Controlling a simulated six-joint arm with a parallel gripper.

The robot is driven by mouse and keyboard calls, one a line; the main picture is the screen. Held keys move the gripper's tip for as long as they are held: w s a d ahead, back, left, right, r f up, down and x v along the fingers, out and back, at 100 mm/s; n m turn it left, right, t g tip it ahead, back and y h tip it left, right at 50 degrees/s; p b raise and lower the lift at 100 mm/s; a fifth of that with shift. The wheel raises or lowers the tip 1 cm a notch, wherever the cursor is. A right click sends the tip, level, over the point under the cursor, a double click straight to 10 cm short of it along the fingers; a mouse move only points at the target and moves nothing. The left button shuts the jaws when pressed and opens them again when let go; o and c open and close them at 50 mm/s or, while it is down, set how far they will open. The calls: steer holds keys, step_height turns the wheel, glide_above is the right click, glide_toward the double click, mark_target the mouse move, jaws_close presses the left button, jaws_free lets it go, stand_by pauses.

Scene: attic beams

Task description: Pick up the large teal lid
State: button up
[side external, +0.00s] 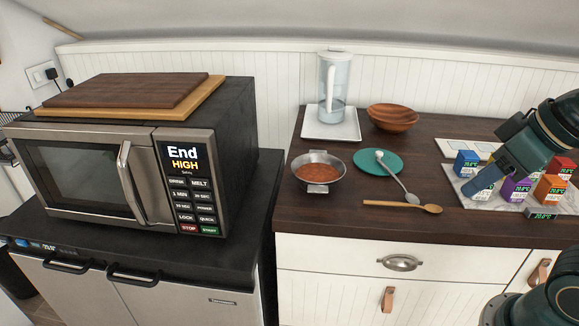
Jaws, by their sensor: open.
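The large teal lid (369,162) lies flat on the dark wooden counter, a round disc right of the middle of the view. A metal spoon (395,178) lies partly across it, with its handle end over the lid's right part. My gripper (474,191) reaches in from the right, tilted down and left over the small coloured boxes. It is open and well to the right of the lid, apart from it. Its fingertips are small here, and I see nothing held between them.
A metal pan (318,172) with orange food sits left of the lid, and a wooden spoon (405,206) lies in front. A wooden bowl (393,117) and a clear pitcher (333,88) stand behind. Coloured boxes (515,190) crowd a tray at the right.

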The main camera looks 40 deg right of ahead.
steer(key=w+d+r+m+g, duration=0.2)
steer(key=w+r+m, duration=0.15)
steer(key=w, duration=0.65)
steer(key=m+g+y, duration=0.1)
steer(key=m+g, duration=0.3)
steer(key=m, duration=0.4)
glide_above(379, 152)
steer(key=f, duration=1.3)
steer(key=shift+w+d, duration=0.2)
steer(key=shift+d, duration=0.15)
steer(key=shift+d+f, duration=0.2)
steer(key=shift+f, duration=0.05)
steer(key=shift+s+a+f, duration=0.1)
steer(key=shift+a+f, duration=0.1)
steer(key=shift+f, duration=1.65)
steer(key=shift+s+a+f, duration=0.1)
steer(key=shift+a+f, duration=0.1)
steer(key=shift+f, duration=1.65)
